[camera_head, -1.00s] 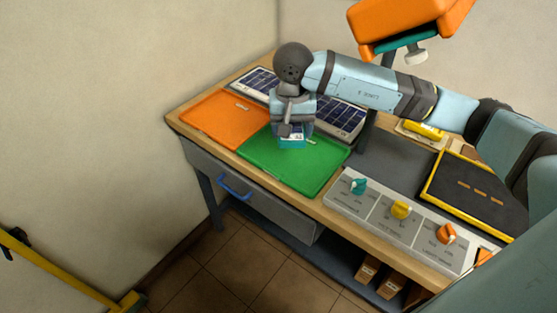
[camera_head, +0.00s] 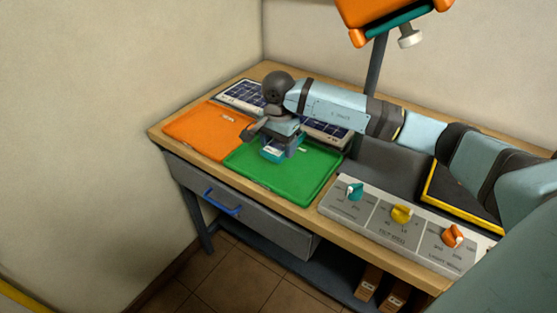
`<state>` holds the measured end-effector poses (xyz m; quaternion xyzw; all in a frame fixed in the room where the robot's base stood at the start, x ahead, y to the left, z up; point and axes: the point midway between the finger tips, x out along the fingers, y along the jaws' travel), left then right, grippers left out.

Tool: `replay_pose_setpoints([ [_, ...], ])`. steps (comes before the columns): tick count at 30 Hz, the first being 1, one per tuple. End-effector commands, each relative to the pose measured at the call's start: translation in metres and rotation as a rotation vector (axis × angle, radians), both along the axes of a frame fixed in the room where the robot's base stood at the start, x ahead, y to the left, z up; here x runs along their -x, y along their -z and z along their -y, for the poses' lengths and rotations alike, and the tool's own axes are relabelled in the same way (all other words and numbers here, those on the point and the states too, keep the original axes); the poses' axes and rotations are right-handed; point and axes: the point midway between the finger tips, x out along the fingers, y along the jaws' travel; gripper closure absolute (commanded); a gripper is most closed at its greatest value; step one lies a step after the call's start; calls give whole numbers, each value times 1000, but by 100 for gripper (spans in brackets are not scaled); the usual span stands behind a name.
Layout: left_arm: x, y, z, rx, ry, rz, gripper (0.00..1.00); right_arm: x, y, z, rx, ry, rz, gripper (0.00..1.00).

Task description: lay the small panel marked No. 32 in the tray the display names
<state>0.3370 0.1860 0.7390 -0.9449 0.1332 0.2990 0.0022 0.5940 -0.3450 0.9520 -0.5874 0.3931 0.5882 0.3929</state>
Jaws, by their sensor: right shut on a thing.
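My right gripper (camera_head: 284,145) is low over the green tray (camera_head: 308,176), near its back left part. It is shut on the small panel (camera_head: 273,154), which shows a teal edge and a pale top. I cannot read the number on it, nor tell whether it touches the tray. The orange tray (camera_head: 207,133) lies to the left of the green one and looks empty. The display (camera_head: 392,18) stands at the top on a grey post; I see only its orange and teal casing, not its screen. My left gripper is not in view.
Solar panels (camera_head: 242,96) lie behind the trays. A grey control box (camera_head: 380,222) with teal, yellow and orange knobs stands at the front right. A yellow-edged black mat (camera_head: 455,188) is partly hidden by my arm. A drawer with a blue handle (camera_head: 222,203) is shut below.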

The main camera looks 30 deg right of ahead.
Motion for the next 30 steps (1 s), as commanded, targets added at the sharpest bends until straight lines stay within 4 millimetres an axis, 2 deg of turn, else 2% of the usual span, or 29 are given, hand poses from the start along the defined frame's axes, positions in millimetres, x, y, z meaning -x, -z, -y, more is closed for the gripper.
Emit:
replay_pose_setpoints([
  [8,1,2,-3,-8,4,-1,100,0,23,0,0,1,0,64],
  [15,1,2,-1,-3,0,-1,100,0,56,0,0,0,0,64],
  [26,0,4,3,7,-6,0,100,0,61,0,1,-1,2,64],
  [27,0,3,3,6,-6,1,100,0,60,0,1,0,1,28],
  [30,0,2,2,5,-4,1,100,0,60,0,1,-1,1,7],
])
